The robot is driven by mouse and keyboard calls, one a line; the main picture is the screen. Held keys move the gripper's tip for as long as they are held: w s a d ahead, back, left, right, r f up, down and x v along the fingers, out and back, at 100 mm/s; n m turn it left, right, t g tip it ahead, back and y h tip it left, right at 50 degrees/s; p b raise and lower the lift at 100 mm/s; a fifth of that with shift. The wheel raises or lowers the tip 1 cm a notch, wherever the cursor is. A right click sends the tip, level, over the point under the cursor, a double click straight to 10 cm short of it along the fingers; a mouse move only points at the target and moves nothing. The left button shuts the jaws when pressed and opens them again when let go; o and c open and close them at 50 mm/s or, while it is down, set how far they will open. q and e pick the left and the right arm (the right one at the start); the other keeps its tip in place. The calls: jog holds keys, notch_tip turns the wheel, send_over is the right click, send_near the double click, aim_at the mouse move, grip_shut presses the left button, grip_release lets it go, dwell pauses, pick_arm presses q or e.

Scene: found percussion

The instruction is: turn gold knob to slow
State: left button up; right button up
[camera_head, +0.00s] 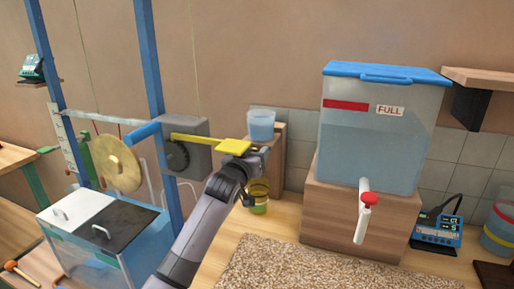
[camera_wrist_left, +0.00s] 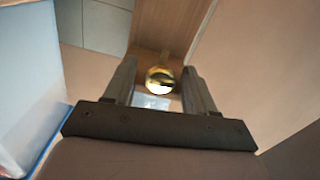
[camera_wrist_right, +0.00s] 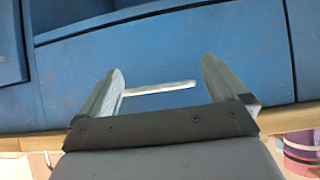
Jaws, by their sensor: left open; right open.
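A shiny gold knob (camera_wrist_left: 160,79) on a short gold stem shows in the left wrist view against a wooden surface. It appears between the fingers of my left gripper (camera_wrist_left: 156,72), which is open; I cannot tell whether they touch it. In the head view my left gripper (camera_head: 259,161) is beside the wooden block below the light blue cup (camera_head: 261,125); I cannot make out the knob there. My right gripper (camera_wrist_right: 160,70) is open in front of a blue front with a pale bar (camera_wrist_right: 157,88) and is outside the head view. No slow marking is readable.
A water tank (camera_head: 375,135) with a red tap (camera_head: 370,198) stands on a wooden block to the right. A gold disc (camera_head: 117,163) and yellow bar (camera_head: 205,140) are at left, near blue posts (camera_head: 150,60). A brown mat (camera_head: 320,265) lies in front.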

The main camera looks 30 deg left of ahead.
pick_arm(q)
jog(key=shift+x, duration=0.9)
jog(key=c, duration=1)
jog(key=shift+m, duration=0.8)
jog(key=o, duration=1)
